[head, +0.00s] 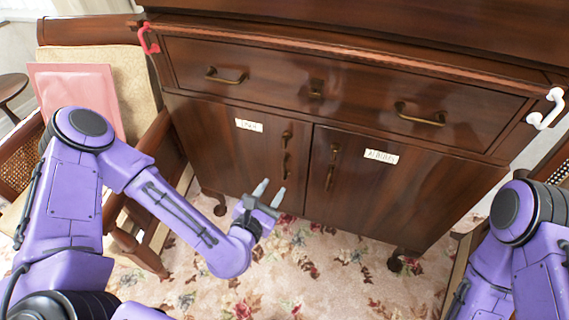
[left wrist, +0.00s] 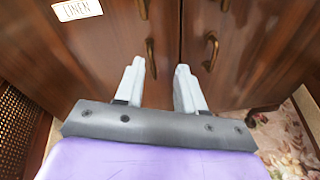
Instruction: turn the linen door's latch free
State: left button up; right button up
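The linen door (head: 225,150) is the left lower door of a dark wood cabinet, with a white label (head: 248,125) that reads LINEN in the left wrist view (left wrist: 77,9). Near its inner edge are a small brass latch (head: 286,137) and, below it, a brass pull handle (head: 285,165). My left gripper (head: 271,191) is open and empty, low in front of the doors and below the handle. My right gripper is out of view.
The right door (head: 390,195) has its own label, latch (head: 335,150) and handle (head: 329,178). A drawer (head: 340,85) with two pulls is above. A wooden armchair with a pink cushion (head: 78,95) stands at left. Floral carpet lies below.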

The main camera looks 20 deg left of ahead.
aim_at(283, 143)
pick_arm(q)
jog(key=w+r+n, duration=0.1)
jog(key=w, duration=0.3)
jog(key=w+r+n+t, duration=0.1)
jog(key=w, duration=0.3)
jog(key=w+a+r+n+y+p, duration=0.1)
jog(key=w+n, duration=0.1)
jog(key=w, duration=0.2)
jog(key=shift+w+r+t, duration=0.2)
jog(key=shift+r+t, duration=0.05)
jog(key=shift+t, duration=0.15)
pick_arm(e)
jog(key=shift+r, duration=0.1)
pick_arm(q)
grip_shut()
